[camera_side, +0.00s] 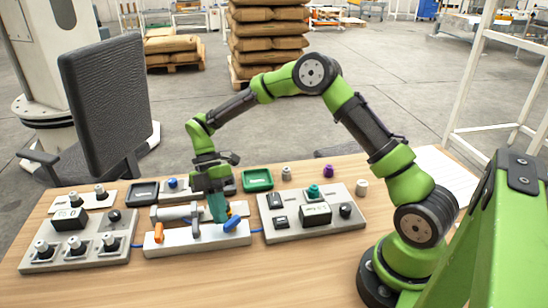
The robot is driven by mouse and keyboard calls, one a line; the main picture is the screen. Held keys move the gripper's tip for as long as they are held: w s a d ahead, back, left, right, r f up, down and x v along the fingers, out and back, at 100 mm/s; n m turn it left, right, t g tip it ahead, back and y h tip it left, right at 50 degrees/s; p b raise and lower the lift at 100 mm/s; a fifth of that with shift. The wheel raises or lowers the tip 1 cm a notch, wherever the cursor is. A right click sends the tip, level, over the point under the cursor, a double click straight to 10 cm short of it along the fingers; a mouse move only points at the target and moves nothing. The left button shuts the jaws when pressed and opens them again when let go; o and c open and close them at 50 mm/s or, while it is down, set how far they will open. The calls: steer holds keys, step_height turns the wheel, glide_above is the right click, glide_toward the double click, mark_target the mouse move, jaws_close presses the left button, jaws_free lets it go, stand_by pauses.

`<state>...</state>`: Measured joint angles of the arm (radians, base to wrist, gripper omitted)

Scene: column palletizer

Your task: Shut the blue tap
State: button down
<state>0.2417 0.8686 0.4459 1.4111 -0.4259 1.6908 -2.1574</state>
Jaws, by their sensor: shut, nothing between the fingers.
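The blue tap (233,223) has a short blue handle, slanted up to the right, on the right part of a long white block (178,242). An orange tap handle (159,232) stands upright on the left part of the same block. My gripper (217,216) points down with its teal fingers shut and empty, just left of the blue handle. It is close to the handle, but I cannot tell whether they touch. My fingers hide part of what stands behind the block.
A grey control panel (333,226) with knobs stands on the right, another (82,259) on the left. Behind are a green tray (257,180), a dark tray (143,193) and small knobs. A black chair (107,100) stands beyond the table. The table front (200,283) is clear.

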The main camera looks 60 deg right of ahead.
steer(key=n, duration=0.1)
steer(key=a+n+g+h, duration=0.1)
steer(key=shift+s+n+h, duration=0.1)
steer(key=shift+n+h, duration=0.2)
steer(key=shift+n, duration=0.1)
steer(key=shift+s+a, duration=0.25)
steer(key=shift+a, duration=0.05)
steer(key=shift+d, duration=0.15)
stand_by(1.0)
steer(key=shift+s+d, duration=0.6)
steer(key=shift+d, duration=0.15)
steer(key=a+v, duration=0.1)
steer(key=v, duration=1.1)
steer(key=shift+w+a+r, duration=0.1)
steer(key=shift+w+r, duration=0.05)
